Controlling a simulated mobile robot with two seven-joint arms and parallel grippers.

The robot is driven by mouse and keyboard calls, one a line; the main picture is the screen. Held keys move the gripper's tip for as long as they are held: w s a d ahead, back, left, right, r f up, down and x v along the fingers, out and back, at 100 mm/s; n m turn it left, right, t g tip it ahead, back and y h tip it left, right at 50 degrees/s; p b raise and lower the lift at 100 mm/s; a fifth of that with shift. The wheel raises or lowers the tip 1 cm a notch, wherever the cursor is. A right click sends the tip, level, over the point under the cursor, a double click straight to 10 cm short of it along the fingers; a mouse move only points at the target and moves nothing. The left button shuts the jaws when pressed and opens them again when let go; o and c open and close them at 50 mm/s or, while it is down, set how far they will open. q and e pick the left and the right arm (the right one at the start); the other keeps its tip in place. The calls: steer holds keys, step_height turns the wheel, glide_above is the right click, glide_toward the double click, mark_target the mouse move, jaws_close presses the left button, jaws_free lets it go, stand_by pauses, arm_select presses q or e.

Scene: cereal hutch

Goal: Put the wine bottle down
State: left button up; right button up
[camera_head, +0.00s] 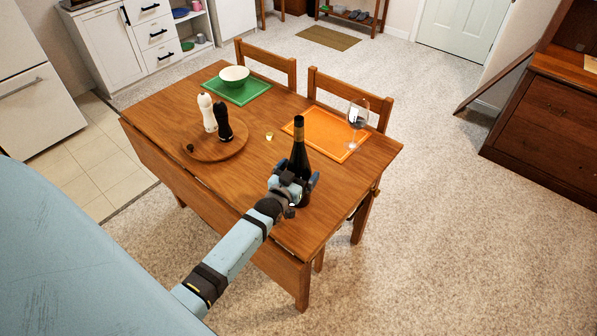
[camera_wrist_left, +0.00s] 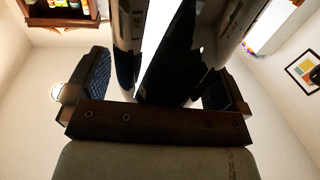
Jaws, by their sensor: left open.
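The dark wine bottle (camera_head: 299,160) is upright at the table's (camera_head: 253,167) near right part, with its neck pointing up. Its base looks to be on the wood, though my gripper partly covers the lower body. My left gripper (camera_head: 295,183) reaches in from the lower left with its open fingers on either side of the bottle's lower body. In the left wrist view the bottle (camera_wrist_left: 180,50) rises dark and large between the parted, blue-padded fingers of the left gripper (camera_wrist_left: 155,88). Whether a pad touches the glass is unclear. My right gripper is not in view.
A wine glass (camera_head: 356,116) stands on the orange placemat (camera_head: 322,140) just beyond the bottle. A round wooden tray (camera_head: 203,151) holds white and black mills. A white bowl (camera_head: 234,75) sits on a green placemat (camera_head: 250,92). Two chairs (camera_head: 345,90) stand behind; near-right tabletop is bare.

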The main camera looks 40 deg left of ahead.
arm_select(q)
steer(key=s+d, duration=0.1)
steer(key=s, duration=1)
steer(key=s+d+f+m+g+h, duration=0.2)
steer(key=s+d+f+g, duration=0.1)
steer(key=s+d, duration=0.5)
steer(key=s+d+f+m+g+h, duration=0.2)
steer(key=s+d+f+g+h, duration=0.1)
steer(key=s+d, duration=0.5)
steer(key=shift+d+g+b, duration=0.45)
steer(key=shift+d+g, duration=0.1)
steer(key=shift+g, duration=0.05)
